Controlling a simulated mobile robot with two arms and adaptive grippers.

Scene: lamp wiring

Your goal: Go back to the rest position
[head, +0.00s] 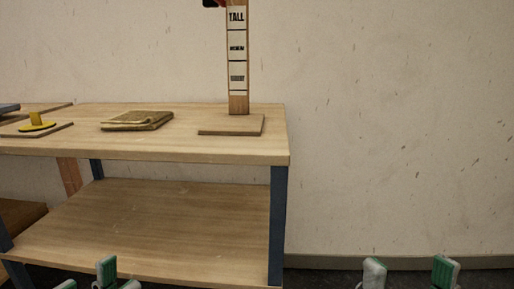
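My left gripper (88,279) shows at the bottom left edge of the head view, in front of the table's lower shelf. Its green-padded fingertips stand apart with nothing seen between them. My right gripper (408,274) shows at the bottom right, in front of the wall and floor. Its two green-padded fingertips are wide apart and the space between them is empty. Both grippers are well below the table top and touch nothing that I can see. The rest of both arms is out of view.
A wooden table (200,149) with a lower shelf (170,220) stands at the left. Right of the table is free room before the wall (400,130).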

